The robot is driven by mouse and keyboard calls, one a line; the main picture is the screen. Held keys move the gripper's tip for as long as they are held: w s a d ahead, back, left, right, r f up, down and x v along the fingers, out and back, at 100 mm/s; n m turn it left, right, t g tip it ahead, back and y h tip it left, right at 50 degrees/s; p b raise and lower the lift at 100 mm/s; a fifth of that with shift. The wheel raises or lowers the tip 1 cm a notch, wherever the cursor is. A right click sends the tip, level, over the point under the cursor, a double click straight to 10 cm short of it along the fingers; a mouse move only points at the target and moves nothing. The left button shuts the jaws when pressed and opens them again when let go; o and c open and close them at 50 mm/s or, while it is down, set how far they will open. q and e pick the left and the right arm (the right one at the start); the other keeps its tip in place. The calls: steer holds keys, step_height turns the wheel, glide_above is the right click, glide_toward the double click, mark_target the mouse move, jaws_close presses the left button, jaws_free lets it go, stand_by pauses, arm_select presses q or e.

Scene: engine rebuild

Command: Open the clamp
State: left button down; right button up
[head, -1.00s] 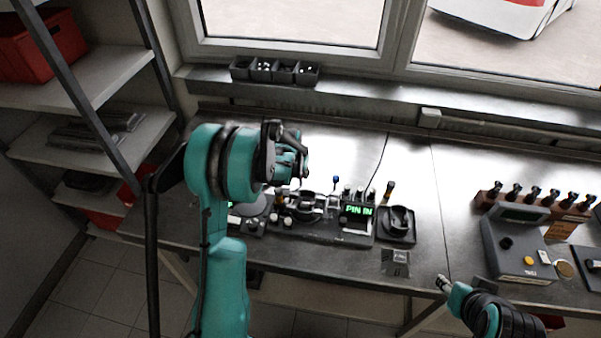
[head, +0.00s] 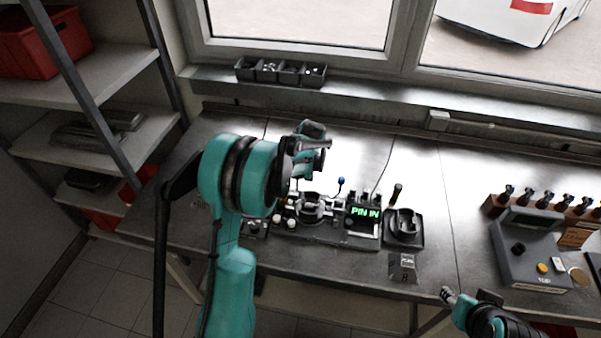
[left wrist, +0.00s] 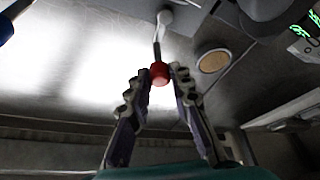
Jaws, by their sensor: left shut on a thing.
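The clamp fixture (head: 312,208) stands on the bench beside a green display (head: 364,212) reading "PIN IN". A thin lever with a blue tip (head: 341,181) stands up behind it. In the left wrist view, a lever with a red knob (left wrist: 160,73) runs up to a pale round end. My left gripper (left wrist: 160,78) has its fingertips on both sides of the red knob and is shut on it. In the head view my left arm hides most of that hand and the red knob. My right gripper (head: 447,294) is at the bench's front edge, too small to read.
A black holder (head: 404,228) stands right of the display. A grey control box (head: 529,255) and a rack of dark-topped tools (head: 545,209) are further right. Small bins (head: 280,71) sit on the windowsill. The bench behind the holder is mostly clear.

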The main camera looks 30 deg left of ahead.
arm_select(q)
steer(key=n, duration=0.1)
steer(key=n+g, duration=0.1)
steer(key=a+n, duration=0.1)
steer(key=shift+s+n+b, duration=0.25)
steer(key=shift+n+b, duration=0.05)
steer(key=shift+b, duration=0.05)
steer(key=shift+s+a+n+g+y, duration=0.2)
steer(key=shift+n+g, duration=0.15)
steer(key=shift+n, duration=0.35)
steer(key=shift+s+a+n+g+y, duration=0.1)
steer(key=shift+n+g+y, duration=0.2)
steer(key=shift+n, duration=0.4)
steer(key=c, duration=1.4)
jaws_free()
steer(key=shift+o, duration=0.2)
steer(key=v, duration=1.2)
steer(key=shift+a, duration=0.15)
